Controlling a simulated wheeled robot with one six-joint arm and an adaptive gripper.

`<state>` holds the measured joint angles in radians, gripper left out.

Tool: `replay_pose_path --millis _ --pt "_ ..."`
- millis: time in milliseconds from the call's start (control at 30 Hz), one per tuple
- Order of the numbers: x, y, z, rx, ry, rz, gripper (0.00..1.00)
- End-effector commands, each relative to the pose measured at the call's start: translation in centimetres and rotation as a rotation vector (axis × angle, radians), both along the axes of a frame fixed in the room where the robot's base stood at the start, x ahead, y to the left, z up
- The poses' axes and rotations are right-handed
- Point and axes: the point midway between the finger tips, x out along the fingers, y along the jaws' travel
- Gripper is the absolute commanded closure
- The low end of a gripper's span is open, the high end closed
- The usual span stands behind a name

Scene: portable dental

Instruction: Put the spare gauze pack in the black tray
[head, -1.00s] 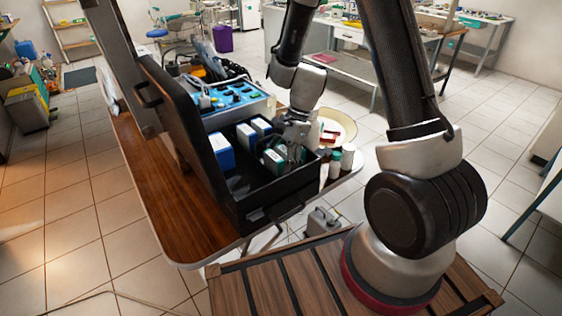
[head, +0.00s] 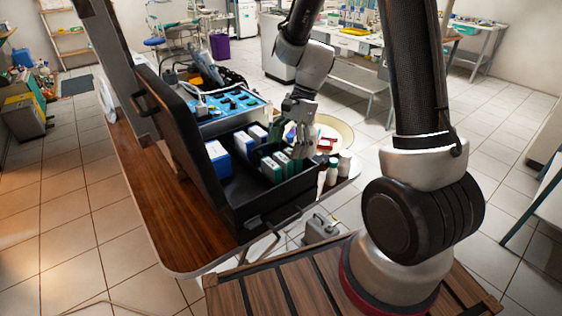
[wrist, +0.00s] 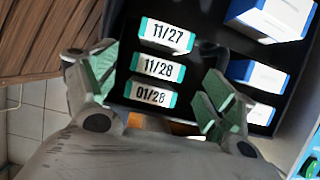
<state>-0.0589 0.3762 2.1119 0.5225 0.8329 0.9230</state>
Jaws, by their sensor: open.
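The black tray (head: 262,214) is the open black drawer-like part at the front of the case. Three white packs with green edges stand in a row in it. In the wrist view they are labelled 11/27 (wrist: 166,35), 11/28 (wrist: 158,67) and 01/28 (wrist: 151,94). I cannot tell by label which is the spare gauze pack. My gripper (head: 302,138) is above the tray's far right side. In the wrist view my gripper (wrist: 153,80) is open, its green-padded fingers to either side of the lower packs' line, apart from them. Nothing is held.
Blue-and-white boxes (head: 218,158) stand at the tray's left and back. A blue instrument panel (head: 232,103) lies behind. White bottles (head: 345,163) and a round cream dish (head: 337,130) stand right of the tray. The case's raised lid (head: 180,130) blocks the left side.

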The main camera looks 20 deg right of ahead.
Motion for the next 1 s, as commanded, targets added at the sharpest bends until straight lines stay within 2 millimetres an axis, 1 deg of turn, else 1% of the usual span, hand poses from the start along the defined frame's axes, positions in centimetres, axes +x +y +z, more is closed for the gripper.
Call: replay_pose_path --millis 33,200,367,467,533,567,600,667,700,767,800,867,900,1000 --pt "0.2 -0.4 1.0 0.000 -0.005 -0.001 0.16" --pt "0.4 -1.2 3.1 0.000 -0.002 -0.001 0.16" --pt "0.4 -1.5 3.8 -0.001 -0.001 0.002 0.16" --pt "0.0 -1.8 4.8 -0.006 -0.029 0.033 0.16" --pt "-0.8 -2.4 6.5 -0.017 -0.078 0.096 0.16" --pt "-1.4 -2.7 7.5 -0.024 -0.107 0.133 0.16" --pt "-2.2 -3.3 9.0 -0.039 -0.153 0.193 0.16" --pt "-4.0 -4.2 11.3 -0.066 -0.229 0.300 0.16" --pt "-5.3 -4.9 12.7 -0.089 -0.280 0.378 0.16" --pt "-7.4 -6.0 14.7 -0.129 -0.355 0.497 0.16" --pt "-8.8 -6.7 15.9 -0.159 -0.401 0.574 0.16" --pt "-11.0 -7.7 17.3 -0.208 -0.467 0.691 0.16" --pt "-12.4 -8.4 18.1 -0.243 -0.505 0.765 0.16" --pt "-15.6 -9.8 19.5 -0.328 -0.581 0.930 0.16"
